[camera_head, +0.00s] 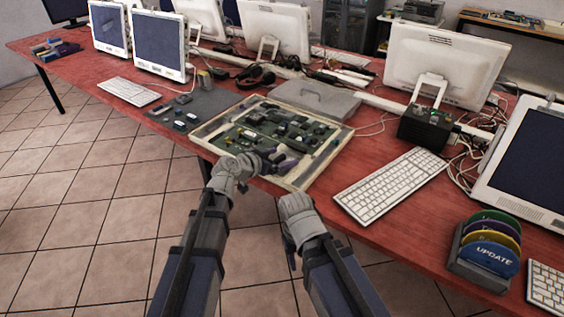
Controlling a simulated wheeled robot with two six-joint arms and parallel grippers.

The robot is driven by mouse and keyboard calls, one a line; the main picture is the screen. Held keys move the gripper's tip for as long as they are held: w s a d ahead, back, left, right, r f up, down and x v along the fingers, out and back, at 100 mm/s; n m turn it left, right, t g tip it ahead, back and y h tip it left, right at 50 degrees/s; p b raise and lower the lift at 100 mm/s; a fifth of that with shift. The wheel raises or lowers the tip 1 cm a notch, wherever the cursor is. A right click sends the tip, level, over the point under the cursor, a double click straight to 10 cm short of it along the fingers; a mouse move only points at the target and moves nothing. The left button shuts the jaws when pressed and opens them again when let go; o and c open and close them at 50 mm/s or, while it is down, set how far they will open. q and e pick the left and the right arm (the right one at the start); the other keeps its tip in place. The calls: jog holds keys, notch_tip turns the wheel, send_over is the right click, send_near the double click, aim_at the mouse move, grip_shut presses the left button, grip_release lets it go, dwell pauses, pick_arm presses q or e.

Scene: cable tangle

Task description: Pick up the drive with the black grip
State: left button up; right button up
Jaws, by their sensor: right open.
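Several small drive-like pieces (181,124) lie on a dark mat (205,104) left of the open tray (201,135). They are too small to tell which one has a black grip. My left gripper (272,157) reaches over the near part of the tray. Its fingers blend with the dark contents, so I cannot tell whether it is open or holds anything. My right gripper (288,243) is open, lower and to the right, in front of the table's near edge. No drive shows in it.
The tray holds a green board (255,130) with small parts. A grey closed case (316,99) lies behind it. A white keyboard (391,184) and a rack of coloured discs (487,247) stand to the right. Monitors and cables line the back. The red table (345,215) has bare room near its front edge.

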aim_at(281, 157)
pick_arm(q)
jog(key=c, duration=1.2)
jog(key=shift+r, duration=0.1)
jog(key=shift+c, duration=0.2)
notch_tip(281, 157, up, 10)
jog(key=p, duration=1)
